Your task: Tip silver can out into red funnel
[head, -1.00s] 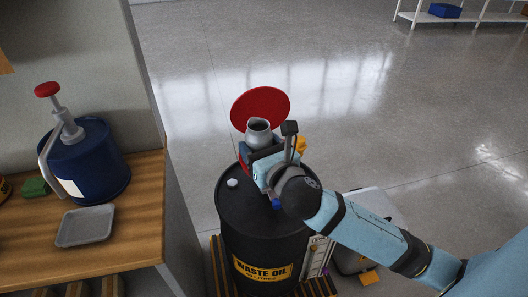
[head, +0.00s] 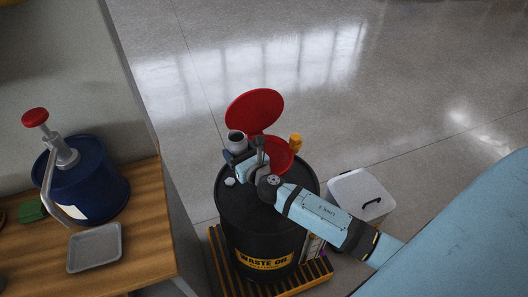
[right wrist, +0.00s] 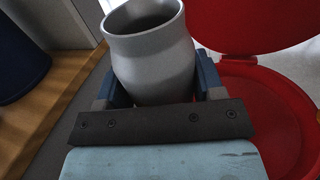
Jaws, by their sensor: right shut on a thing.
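The silver can (right wrist: 152,60) is open-topped and close to upright in the right wrist view. Its dark mouth also shows in the head view (head: 236,136). My right gripper (head: 240,157) is shut around the can and holds it above the far left part of the drum top. The red funnel (head: 280,155) sits on the drum, right of the can, with its round red lid (head: 254,111) standing open behind. In the right wrist view the funnel bowl (right wrist: 265,110) is right of the can, apart from it. My left gripper is not in view.
The black waste oil drum (head: 262,215) stands on a yellow-striped pallet (head: 221,262). An orange cap (head: 295,141) is beside the funnel. A white box (head: 360,195) stands right. A wooden bench at left holds a blue pump drum (head: 85,185) and grey tray (head: 95,248).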

